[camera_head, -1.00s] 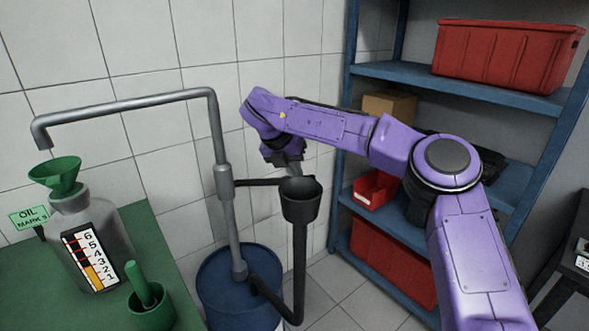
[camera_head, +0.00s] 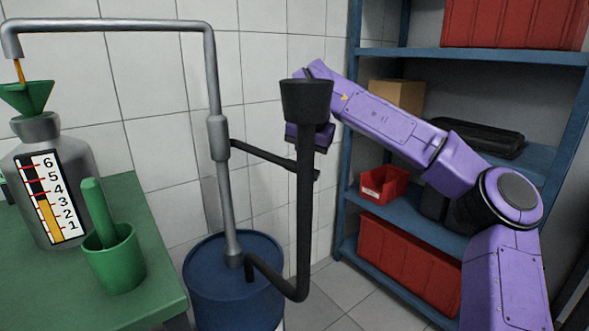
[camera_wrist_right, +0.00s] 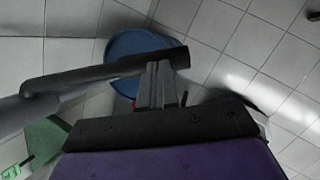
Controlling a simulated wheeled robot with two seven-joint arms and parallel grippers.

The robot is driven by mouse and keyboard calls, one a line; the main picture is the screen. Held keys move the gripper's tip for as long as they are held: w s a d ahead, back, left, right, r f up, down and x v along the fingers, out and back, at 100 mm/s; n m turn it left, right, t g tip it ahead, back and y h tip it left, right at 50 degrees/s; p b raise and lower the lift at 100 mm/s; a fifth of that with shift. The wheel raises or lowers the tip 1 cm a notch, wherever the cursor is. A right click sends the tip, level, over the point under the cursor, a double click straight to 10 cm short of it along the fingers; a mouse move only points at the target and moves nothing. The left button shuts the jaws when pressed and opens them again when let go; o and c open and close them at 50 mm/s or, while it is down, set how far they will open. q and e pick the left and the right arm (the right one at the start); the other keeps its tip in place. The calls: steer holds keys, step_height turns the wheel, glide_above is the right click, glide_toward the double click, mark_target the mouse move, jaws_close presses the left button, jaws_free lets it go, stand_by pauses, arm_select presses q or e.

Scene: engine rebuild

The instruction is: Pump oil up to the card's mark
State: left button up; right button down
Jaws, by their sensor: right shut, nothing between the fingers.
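The grey jug (camera_head: 85,165) stands on the green bench with a green funnel (camera_head: 28,97) in its neck. A thin orange oil stream (camera_head: 19,71) falls from the spout (camera_head: 11,45) into the funnel. The orange column on the jug's gauge (camera_head: 50,200) stands between 3 and 4, close to 4. The card is almost wholly out of view at the left edge. The pump's black lever (camera_head: 262,154) reaches right from the grey pipe (camera_head: 218,135). My right gripper (camera_wrist_right: 160,75) is shut and empty close to the lever's end; contact is unclear. My left gripper is out of view.
The pump stands on a blue drum (camera_head: 230,312). A black upright pipe with a cup top (camera_head: 305,100) partly hides my right wrist. A green cup with a green rod (camera_head: 115,265) is on the bench. Blue shelves with red bins (camera_head: 405,262) stand at right.

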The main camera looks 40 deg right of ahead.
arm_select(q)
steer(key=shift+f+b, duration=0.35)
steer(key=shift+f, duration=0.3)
arm_select(e)
steer(key=shift+s+f, duration=0.1)
steer(key=shift+f, duration=0.55)
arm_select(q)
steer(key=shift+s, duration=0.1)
arm_select(e)
steer(key=shift+a+f, duration=0.1)
steer(key=shift+f, duration=0.05)
steer(key=shift+s, duration=0.1)
arm_select(q)
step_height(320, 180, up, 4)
steer(key=p, duration=0.3)
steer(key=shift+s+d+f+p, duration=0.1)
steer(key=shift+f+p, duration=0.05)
steer(key=shift+p, duration=0.25)
arm_select(e)
steer(key=v, duration=1.4)
steer(key=shift+s+d+r, duration=0.25)
steer(key=shift+d+r, duration=0.1)
steer(key=shift+r, duration=0.1)
steer(key=shift+r, duration=0.1)
